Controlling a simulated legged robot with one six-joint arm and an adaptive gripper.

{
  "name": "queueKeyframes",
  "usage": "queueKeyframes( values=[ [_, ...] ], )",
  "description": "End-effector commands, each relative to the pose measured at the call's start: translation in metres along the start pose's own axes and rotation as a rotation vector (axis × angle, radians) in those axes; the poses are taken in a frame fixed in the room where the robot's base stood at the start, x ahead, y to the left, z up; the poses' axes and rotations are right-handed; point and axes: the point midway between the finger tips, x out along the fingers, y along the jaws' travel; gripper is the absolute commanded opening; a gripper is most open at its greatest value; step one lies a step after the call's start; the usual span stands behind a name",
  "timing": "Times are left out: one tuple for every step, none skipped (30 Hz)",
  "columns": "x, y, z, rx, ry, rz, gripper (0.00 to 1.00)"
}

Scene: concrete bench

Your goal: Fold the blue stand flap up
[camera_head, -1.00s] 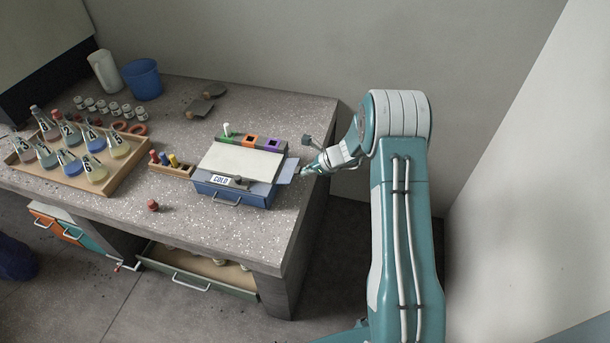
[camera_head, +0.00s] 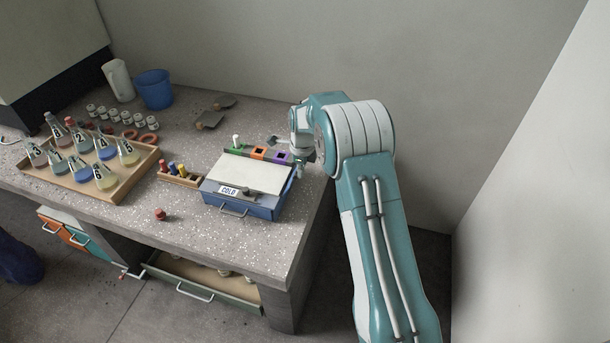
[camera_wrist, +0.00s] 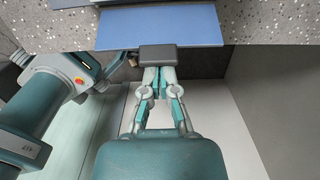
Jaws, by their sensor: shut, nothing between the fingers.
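The blue stand (camera_head: 262,210) is a low box with a pale sloping top and a COLD label, on the bench near its right end. Its light blue flap (camera_head: 291,184) is on the right side and shows as a narrow, seemingly tilted strip in the head view. In the wrist view the flap (camera_wrist: 150,27) is a wide blue panel across the top. My gripper (camera_head: 300,170) is at the flap's outer side, partly hidden by my arm. In the wrist view its fingers (camera_wrist: 160,66) are shut, with a dark grey piece at the tips overlapping the flap's lower edge.
Green, orange and purple blocks (camera_head: 258,153) line the stand's back. A small wooden rack (camera_head: 178,178) and a tray of flasks (camera_head: 118,189) stand to the left. A red stopper (camera_head: 160,214) lies in front. The bench's right edge is close to my gripper.

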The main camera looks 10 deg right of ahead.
Motion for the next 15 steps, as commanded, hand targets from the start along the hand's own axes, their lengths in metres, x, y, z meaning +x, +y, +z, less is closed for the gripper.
queueKeyframes(
  values=[
    [-0.001,0.0,0.005,-0.006,0.039,-0.001,0.0],
    [-0.002,0.0,0.006,-0.005,0.065,-0.001,0.0],
    [-0.003,0.0,0.009,-0.005,0.1,-0.001,0.0],
    [-0.003,0.0,0.01,-0.005,0.126,-0.001,0.0],
    [-0.004,0.0,0.011,-0.004,0.15,0.0,0.0],
    [-0.005,0.0,0.013,-0.003,0.179,0.0,0.0],
    [-0.006,0.0,0.013,-0.001,0.173,0.0,0.0],
    [-0.007,0.0,0.014,0.0,0.171,0.0,0.0],
    [-0.007,0.0,0.015,0.0,0.17,0.001,0.0],
    [-0.008,0.0,0.016,0.0,0.169,0.001,0.0],
    [-0.008,0.0,0.017,0.0,0.169,0.001,0.0],
    [-0.009,0.001,0.018,0.0,0.169,0.002,0.0],
    [-0.009,0.001,0.018,0.0,0.169,0.002,0.0],
    [-0.009,0.001,0.019,0.0,0.169,0.002,0.0],
    [-0.009,0.001,0.02,0.0,0.168,0.002,0.0]
  ],
)
